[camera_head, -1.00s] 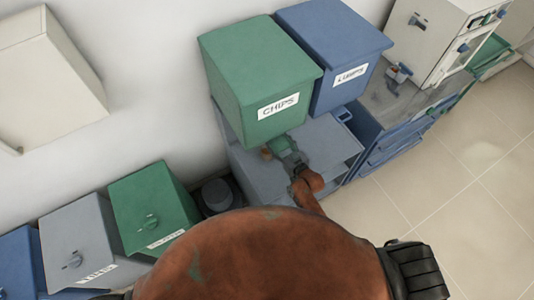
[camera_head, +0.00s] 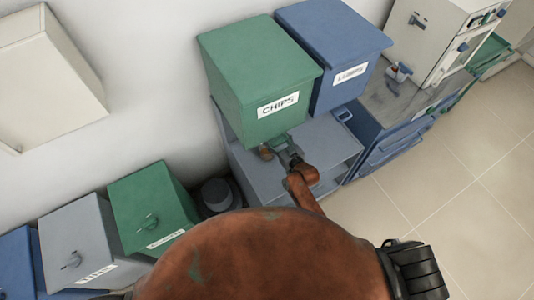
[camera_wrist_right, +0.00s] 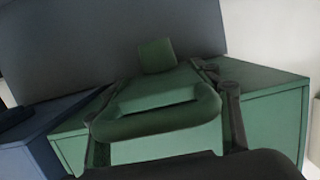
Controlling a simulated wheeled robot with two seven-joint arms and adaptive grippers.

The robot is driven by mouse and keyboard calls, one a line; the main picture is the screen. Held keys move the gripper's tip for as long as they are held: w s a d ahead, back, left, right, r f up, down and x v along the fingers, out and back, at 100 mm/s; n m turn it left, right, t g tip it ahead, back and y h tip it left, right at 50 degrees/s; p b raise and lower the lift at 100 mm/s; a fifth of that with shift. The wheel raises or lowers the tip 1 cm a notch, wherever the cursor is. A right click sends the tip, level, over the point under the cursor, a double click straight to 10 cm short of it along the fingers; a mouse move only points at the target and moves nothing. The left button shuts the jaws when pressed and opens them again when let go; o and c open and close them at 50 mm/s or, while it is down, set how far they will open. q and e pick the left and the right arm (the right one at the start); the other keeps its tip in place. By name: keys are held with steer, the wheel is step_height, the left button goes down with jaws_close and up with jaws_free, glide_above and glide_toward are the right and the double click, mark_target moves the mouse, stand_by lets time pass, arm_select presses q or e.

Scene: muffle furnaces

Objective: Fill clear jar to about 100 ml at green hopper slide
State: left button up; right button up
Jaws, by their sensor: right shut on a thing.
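The green hopper (camera_head: 258,85), labelled CHIPS, stands above a grey shelf. My right gripper (camera_head: 289,158) is at the hopper's lower front. In the right wrist view my right gripper (camera_wrist_right: 168,108) has its dark fingers around the hopper's green slide handle (camera_wrist_right: 160,128), a loop, and is shut on it. A small brownish thing (camera_head: 265,153) stands on the shelf under the hopper, left of the gripper. It may be the clear jar with contents, but it is too small to tell, and its fill level cannot be read. My left gripper is not in view.
A blue hopper (camera_head: 340,50) stands right of the green one. The grey shelf (camera_head: 330,145) has bare room right of my gripper. More bins, including a green one (camera_head: 152,205) and a grey one (camera_head: 80,240), stand at lower left. A furnace (camera_head: 440,40) is at upper right.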

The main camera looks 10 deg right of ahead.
steer(key=o, duration=1.3)
steer(key=shift+w+a, duration=0.1)
steer(key=shift+w, duration=0.05)
steer(key=shift+o, duration=0.2)
steer(key=shift+s, duration=0.3)
steer(key=v, duration=1.1)
steer(key=shift+s+d, duration=0.2)
steer(key=shift+s, duration=0.05)
